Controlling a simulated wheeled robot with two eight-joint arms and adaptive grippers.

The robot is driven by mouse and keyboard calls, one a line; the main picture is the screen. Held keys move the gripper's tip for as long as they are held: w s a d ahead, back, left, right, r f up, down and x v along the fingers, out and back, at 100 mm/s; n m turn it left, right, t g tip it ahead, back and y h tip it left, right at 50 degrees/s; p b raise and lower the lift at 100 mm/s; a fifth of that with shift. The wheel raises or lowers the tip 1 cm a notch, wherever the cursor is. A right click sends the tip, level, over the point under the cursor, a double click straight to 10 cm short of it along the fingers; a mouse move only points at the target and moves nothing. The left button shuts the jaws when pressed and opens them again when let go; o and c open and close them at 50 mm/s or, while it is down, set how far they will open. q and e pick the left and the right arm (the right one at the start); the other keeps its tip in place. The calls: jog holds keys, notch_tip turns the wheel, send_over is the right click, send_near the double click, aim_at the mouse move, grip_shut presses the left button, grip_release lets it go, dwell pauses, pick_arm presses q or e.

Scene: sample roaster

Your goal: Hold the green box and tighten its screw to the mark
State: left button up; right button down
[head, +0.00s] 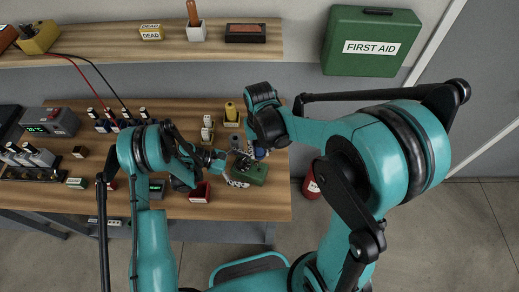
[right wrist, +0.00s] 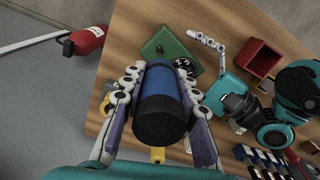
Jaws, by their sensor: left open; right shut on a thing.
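The green box (head: 251,174) lies near the right front of the wooden bench. In the right wrist view the green box (right wrist: 160,46) shows a round black dial (right wrist: 184,65) with white marks, partly covered. My right gripper (right wrist: 160,95) is shut on a blue and black cylindrical tool (right wrist: 161,118), whose far end points at the box. Whether the tool touches the screw is hidden; the screw itself is not visible. The tool shows in the head view as a blue patch (head: 260,153). My left gripper (head: 236,171) is open at the box's left side, one finger beside it.
A red bin (head: 200,192) stands left of the box. A yellow-topped holder (head: 231,113) and white blocks (head: 207,128) stand behind. A fire extinguisher (right wrist: 86,41) stands on the floor beyond the bench's right edge. A shelf (head: 170,46) runs along the wall.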

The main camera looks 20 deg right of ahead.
pick_arm(q)
jog(key=c, duration=1.5)
jog(key=o, duration=1.2)
jog(key=shift+c, duration=0.2)
jog(key=shift+r+b, duration=0.25)
jog(key=shift+b, duration=0.05)
jog(key=c, duration=1.4)
